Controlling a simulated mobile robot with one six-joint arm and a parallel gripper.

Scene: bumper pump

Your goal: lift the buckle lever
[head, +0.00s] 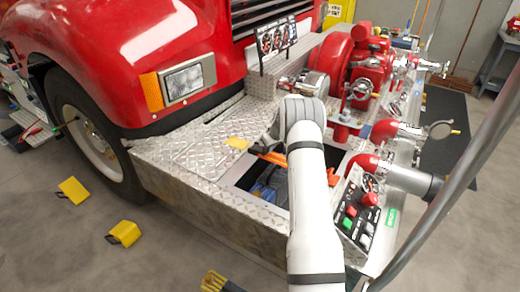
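My white and grey arm reaches up from the bottom of the head view to the truck's metal bumper deck (185,150). Its grey wrist end (262,137) is bent to the left, over the back edge of an open well in the deck. I cannot make out the fingers of my gripper, nor whether they hold anything. I cannot pick out the buckle lever; it may be hidden behind my arm or too small to see. An orange piece (273,158) lies just below my wrist, at the well.
The red pump (365,62) with valves stands behind and right of my arm. A control panel (358,212) with coloured buttons and red outlets (395,131) are on the right. Blue folded material (270,188) lies in the well. Yellow blocks (73,190) are on the floor at left.

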